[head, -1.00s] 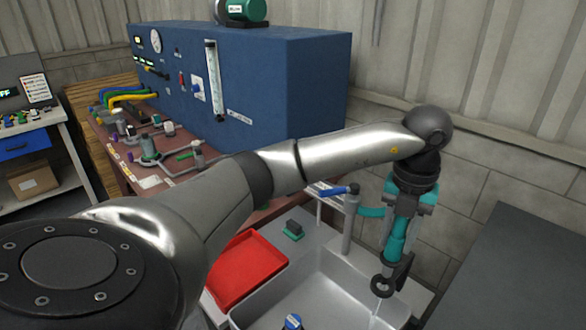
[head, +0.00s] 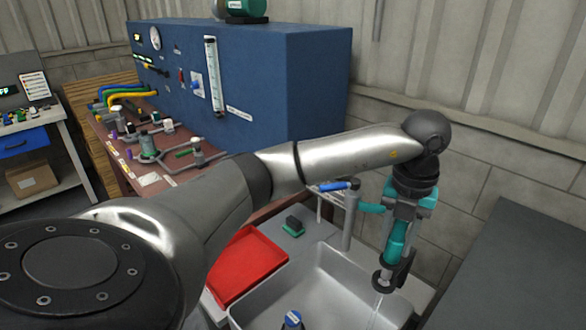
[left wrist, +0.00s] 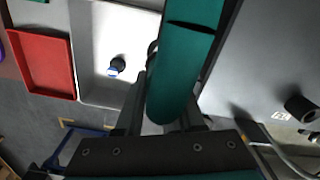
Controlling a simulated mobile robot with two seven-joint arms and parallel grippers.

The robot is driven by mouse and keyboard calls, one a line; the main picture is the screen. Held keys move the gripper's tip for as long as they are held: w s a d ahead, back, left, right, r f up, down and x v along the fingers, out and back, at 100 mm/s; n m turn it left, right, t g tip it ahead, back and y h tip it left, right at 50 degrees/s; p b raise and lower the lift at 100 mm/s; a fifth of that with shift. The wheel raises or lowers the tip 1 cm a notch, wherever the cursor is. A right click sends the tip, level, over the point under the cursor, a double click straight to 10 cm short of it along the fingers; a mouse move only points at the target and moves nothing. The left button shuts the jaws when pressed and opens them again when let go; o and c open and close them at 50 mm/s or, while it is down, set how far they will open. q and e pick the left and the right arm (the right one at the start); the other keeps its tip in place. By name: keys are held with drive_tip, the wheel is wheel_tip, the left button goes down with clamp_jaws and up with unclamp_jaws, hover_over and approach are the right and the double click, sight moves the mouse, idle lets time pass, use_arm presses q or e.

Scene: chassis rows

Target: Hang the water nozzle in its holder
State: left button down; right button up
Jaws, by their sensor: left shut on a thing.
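The water nozzle (head: 397,243) is teal with a dark grey head (head: 384,282) that points down over the sink's right side. A thin pale streak shows below the head. My left gripper (head: 402,208) is shut on the nozzle, which hangs roughly upright, slightly tilted. In the left wrist view the teal nozzle body (left wrist: 180,75) lies between the fingers and hides part of the sink. A dark part beside the nozzle head may be its trigger or a holder; I cannot tell. The right gripper is not in view.
A grey sink (head: 330,290) holds a blue-capped item (head: 292,320). A red tray (head: 248,264) lies left of it, with a green-and-black block (head: 293,226) behind. A post with a blue lever (head: 335,186) stands at the sink's back. A dark panel (head: 515,270) is at right.

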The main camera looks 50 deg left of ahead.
sight(391, 258)
use_arm(q)
drive_tip(key=shift+f+b, duration=1.65)
drive_tip(key=shift+f, duration=0.9)
drive_tip(key=shift+c, duration=2.2)
unclamp_jaws()
wheel_tip(391, 258, up, 15)
drive_tip(key=p, duration=0.3)
drive_tip(key=shift+r, duration=0.15)
